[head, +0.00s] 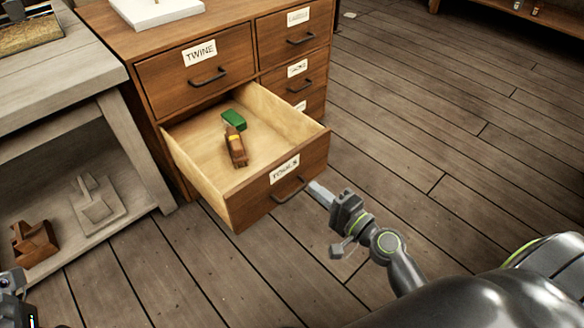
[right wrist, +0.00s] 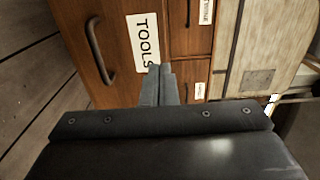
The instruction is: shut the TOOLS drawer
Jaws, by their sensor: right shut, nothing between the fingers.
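The TOOLS drawer (head: 245,205) is pulled well out of the wooden cabinet, with its label and dark bar handle (head: 289,190) on the front. In it lie a green block-like thing (head: 234,120) and a brown wooden thing with a yellow band (head: 236,146). My right gripper (head: 318,191) is shut and empty, its fingertips close to the drawer front, just right of the handle. In the right wrist view the fingertips (right wrist: 160,72) overlap the end of the TOOLS label (right wrist: 143,42); I cannot tell if they touch. Part of my left gripper (head: 12,285) shows at the lower left edge, fingertips unclear.
The cabinet's TWINE drawer (head: 175,78) above and the right-hand drawers (head: 292,43) are shut. A grey workbench (head: 60,70) stands at the left, with a brown wooden object (head: 34,243) on its lower shelf. The plank floor (head: 440,130) to the right is clear.

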